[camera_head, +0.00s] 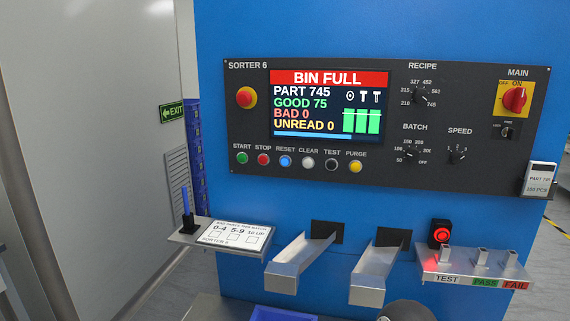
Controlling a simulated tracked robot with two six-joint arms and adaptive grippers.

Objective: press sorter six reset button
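The sorter six panel (400,180) is a dark plate on a blue cabinet, labelled SORTER 6. Its blue RESET button (285,161) sits in the lower row, between the red STOP button (263,159) and the white CLEAR button (308,162). Nothing covers the RESET button. The screen (310,118) above the row reads BIN FULL on a red band, with PART 745, GOOD 75, BAD 0 and UNREAD 0. Neither of my grippers shows in the head view.
Two metal chutes (298,262) jut out below the panel. A shelf (188,237) with a card and blue pen is at left. A tray (470,268) marked TEST, PASS, FAIL and a lit red button (440,234) are at right. A blue bin (282,314) shows at the bottom edge.

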